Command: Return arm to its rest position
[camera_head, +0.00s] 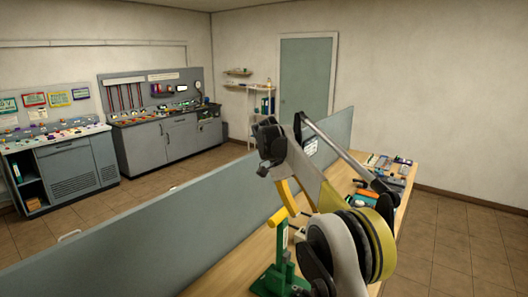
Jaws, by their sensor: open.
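My arm rises in the right half of the view, folded, with a large yellow-banded joint low in front and pale links above it. The dark cluster at its upper left end looks like my gripper (266,142). It is open, up in the air above the top edge of the grey partition (200,235), with nothing seen in it. Its fingers are small and dark, so their gap is hard to make out. The wooden bench (258,248) runs below and behind my arm, which hides part of it.
A green stand with yellow parts (280,262) stands on the bench close to my arm. Several small items (390,163) lie at the bench's far end. Grey cabinets (160,143) line the left wall. A shelf (262,103) and door (306,78) are at the back. Floor right of the bench is clear.

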